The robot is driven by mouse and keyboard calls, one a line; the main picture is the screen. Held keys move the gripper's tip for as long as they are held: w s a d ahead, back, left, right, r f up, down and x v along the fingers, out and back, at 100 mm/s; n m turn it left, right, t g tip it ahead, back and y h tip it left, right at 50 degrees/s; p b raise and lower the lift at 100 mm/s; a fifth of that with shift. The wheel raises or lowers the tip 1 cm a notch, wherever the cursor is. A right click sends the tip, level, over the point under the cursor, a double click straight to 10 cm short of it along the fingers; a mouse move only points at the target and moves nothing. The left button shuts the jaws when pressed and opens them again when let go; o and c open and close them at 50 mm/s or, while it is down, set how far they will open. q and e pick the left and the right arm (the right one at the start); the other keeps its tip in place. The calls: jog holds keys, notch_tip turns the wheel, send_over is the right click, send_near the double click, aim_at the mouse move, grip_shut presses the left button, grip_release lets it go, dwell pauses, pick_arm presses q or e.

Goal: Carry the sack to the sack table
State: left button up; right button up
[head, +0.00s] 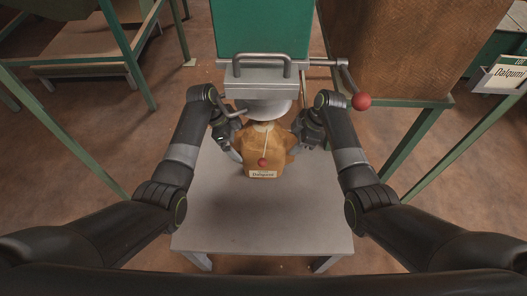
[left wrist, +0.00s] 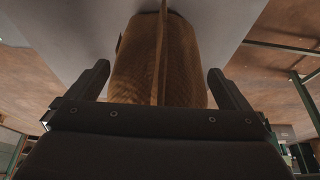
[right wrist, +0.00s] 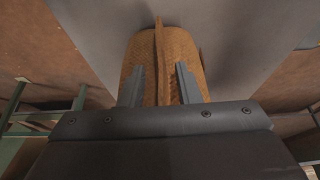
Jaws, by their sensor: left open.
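The sack (head: 270,142) is brown, with a pale label on its lower front, and stands on a grey table (head: 262,218) below a metal hopper outlet (head: 265,108). My left gripper (head: 237,153) is at its left side; in the left wrist view its fingers (left wrist: 160,85) are wide apart, with the sack (left wrist: 130,60) and its upright seam ahead. My right gripper (head: 298,147) is at its right side. In the right wrist view its fingers (right wrist: 161,85) are partly apart, one on each side of the seam, with visible gaps.
Green-framed stands rise on both sides. A low table (head: 95,50) stands at the back left. The near part of the grey table is clear.

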pick_arm(q)
jog(key=shift+f, duration=0.45)
pick_arm(e)
jog(key=shift+a+f, duration=0.2)
jog(key=shift+f, duration=0.2)
